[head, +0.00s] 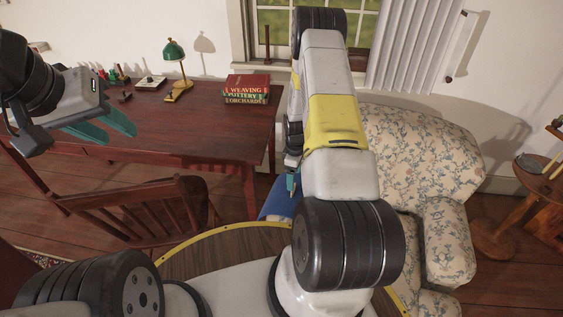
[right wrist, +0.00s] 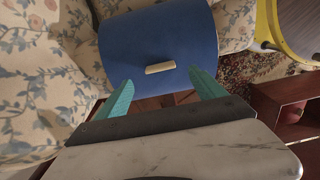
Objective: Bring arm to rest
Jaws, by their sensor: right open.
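My right gripper (right wrist: 161,90) shows two teal fingers spread apart with nothing between them in the right wrist view. It hangs over a blue rounded surface with a small pale bar on it (right wrist: 160,68); whether the bar is a loose thing or part of it I cannot tell. In the head view my right arm reaches forward in the middle, and it hides most of this gripper (head: 291,183). My left gripper (head: 104,128) is at the upper left, its two teal fingers apart and empty, in front of the wooden desk.
The dark red desk (head: 150,150) carries a green lamp (head: 176,62), stacked books (head: 246,90) and small items. A wooden chair (head: 150,212) stands before it. A floral armchair (head: 415,150) is right of my right arm. A round side table (head: 540,180) stands far right.

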